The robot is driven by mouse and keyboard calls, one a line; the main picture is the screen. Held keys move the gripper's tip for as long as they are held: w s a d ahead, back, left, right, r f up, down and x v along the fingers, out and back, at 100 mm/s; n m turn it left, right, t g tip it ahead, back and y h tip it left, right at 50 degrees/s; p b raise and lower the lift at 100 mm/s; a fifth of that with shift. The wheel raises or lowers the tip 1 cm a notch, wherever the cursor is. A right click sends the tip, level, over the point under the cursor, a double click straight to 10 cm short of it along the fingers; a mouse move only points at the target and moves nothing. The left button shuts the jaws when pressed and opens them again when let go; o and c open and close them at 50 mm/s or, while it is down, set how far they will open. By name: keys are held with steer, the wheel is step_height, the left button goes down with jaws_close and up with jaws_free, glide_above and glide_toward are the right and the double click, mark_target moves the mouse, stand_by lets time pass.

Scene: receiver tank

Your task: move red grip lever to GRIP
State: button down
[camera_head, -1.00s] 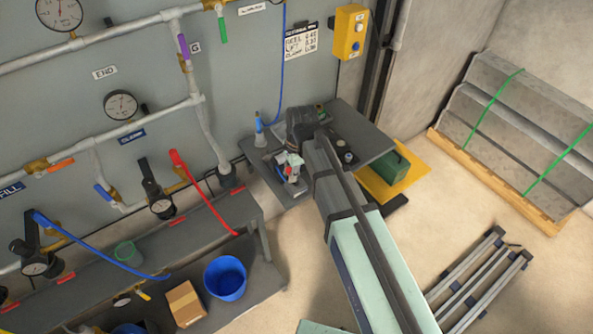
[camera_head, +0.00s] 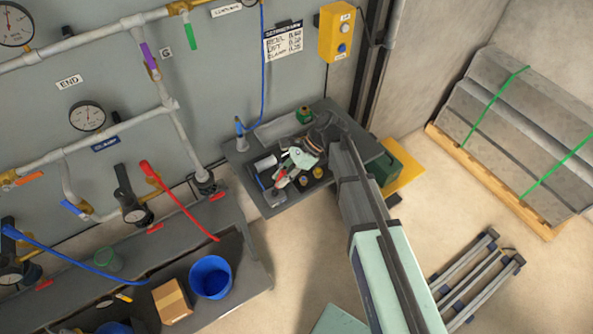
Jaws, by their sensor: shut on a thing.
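A small red part (camera_head: 281,177), which looks like the red grip lever, shows on the small grey shelf against the wall. My gripper (camera_head: 284,181) is at this red part, at the end of my pale green wrist, which reaches down over the shelf. The gripper is shut on the red part as far as I can see. The fingertips are small and partly covered by the wrist, so the exact contact is unclear. I cannot make out a GRIP mark beside the lever.
A yellow control box (camera_head: 337,33) hangs above. Left is a bench with a blue bucket (camera_head: 210,277) and cardboard box (camera_head: 172,301). A green case (camera_head: 384,168) stands right.

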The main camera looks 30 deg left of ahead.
steer(key=shift+d+f, duration=0.1)
stand_by(0.4)
steer(key=c, duration=1)
jaws_free()
steer(key=shift+w, duration=0.1)
steer(key=v, duration=1.2)
steer(key=shift+f, duration=0.1)
